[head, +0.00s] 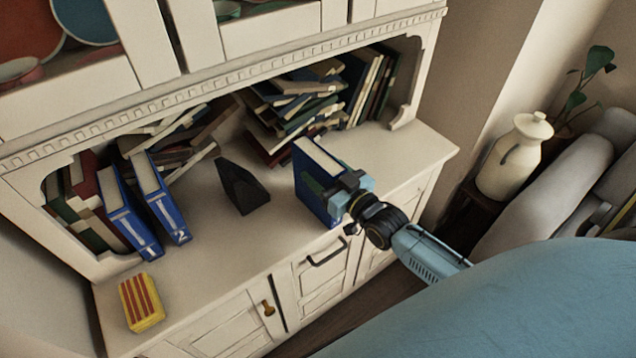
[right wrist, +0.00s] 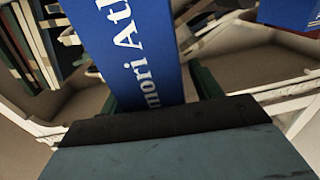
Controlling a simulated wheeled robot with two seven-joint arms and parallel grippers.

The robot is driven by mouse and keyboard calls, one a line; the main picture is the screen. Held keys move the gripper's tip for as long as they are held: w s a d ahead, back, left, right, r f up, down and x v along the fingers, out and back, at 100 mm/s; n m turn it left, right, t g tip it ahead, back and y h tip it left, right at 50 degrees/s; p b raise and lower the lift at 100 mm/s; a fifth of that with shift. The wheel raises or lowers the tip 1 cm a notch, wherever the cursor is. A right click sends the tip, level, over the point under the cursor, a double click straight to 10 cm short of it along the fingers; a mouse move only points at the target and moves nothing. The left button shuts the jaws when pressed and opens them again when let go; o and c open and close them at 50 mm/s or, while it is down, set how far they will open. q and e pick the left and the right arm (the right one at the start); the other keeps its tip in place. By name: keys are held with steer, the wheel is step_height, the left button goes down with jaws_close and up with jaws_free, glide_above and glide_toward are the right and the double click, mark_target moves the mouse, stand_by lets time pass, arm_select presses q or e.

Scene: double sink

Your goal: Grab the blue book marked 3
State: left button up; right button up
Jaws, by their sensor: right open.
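A blue book (head: 312,178) with pale page edges stands upright near the front edge of the cabinet top, right of the middle in the head view. No number is readable on it. My right gripper (head: 336,190) is at this book, open, with its jaws around it. In the right wrist view the blue cover with white lettering (right wrist: 140,55) lies between the two green fingers (right wrist: 160,88); I cannot tell whether they touch it. Blue books marked 1 (head: 128,222) and 2 (head: 163,205) stand to the left. My left gripper is not in view.
A black wedge-shaped block (head: 242,186) stands left of the book. A yellow box with red stripes (head: 141,302) lies at the front left. Piled books (head: 290,105) fill the back of the niche under the upper cabinet. A cream jug (head: 514,160) stands off to the right.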

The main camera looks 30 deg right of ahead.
jaws_close()
steer(key=shift+r, duration=0.15)
stand_by(0.4)
